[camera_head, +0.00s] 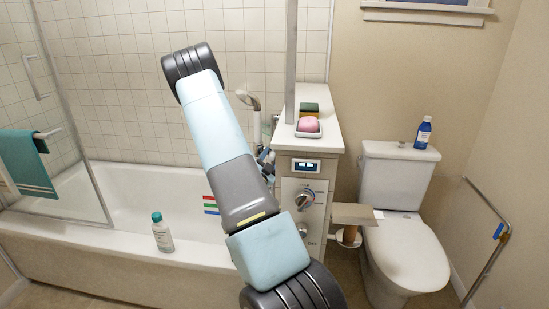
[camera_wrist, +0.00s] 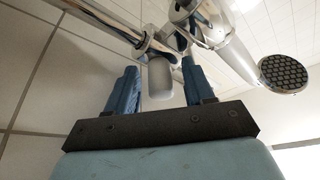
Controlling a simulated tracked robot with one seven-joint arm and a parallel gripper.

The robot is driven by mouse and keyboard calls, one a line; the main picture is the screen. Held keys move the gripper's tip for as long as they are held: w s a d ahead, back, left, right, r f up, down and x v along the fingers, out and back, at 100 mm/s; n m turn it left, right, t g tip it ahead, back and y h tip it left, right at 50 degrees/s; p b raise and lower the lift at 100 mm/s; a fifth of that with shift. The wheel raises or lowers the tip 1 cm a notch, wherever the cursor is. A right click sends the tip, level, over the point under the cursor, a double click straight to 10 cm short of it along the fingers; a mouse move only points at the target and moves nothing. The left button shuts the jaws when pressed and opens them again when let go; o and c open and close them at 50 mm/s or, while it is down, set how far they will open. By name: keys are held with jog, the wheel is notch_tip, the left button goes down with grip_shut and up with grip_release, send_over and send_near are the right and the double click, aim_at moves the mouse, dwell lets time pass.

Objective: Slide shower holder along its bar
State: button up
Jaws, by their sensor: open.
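In the wrist view, my gripper (camera_wrist: 158,88) is open, with one blue finger on each side of a pale grey rounded knob (camera_wrist: 160,80). The knob appears to belong to the chrome shower holder (camera_wrist: 185,20); I cannot tell whether either finger touches it. A chrome tube (camera_wrist: 110,22), seemingly the bar, runs diagonally at the top left. The hand shower (camera_wrist: 285,74) sits at the right, its handle reaching up to the holder. In the head view, the shower head (camera_head: 247,99) shows right of my arm. My gripper (camera_head: 265,160) is mostly hidden behind the arm there.
A ledge (camera_head: 318,135) beside the bar carries a pink soap (camera_head: 308,124) on a dish and a sponge (camera_head: 309,108). A bottle (camera_head: 162,232) stands on the bathtub rim (camera_head: 100,238). The toilet (camera_head: 402,245) is at the right, a glass screen (camera_head: 70,110) at the left.

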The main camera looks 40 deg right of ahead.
jog(key=shift+d, duration=0.1)
jog(key=shift+c, duration=0.4)
grip_shut()
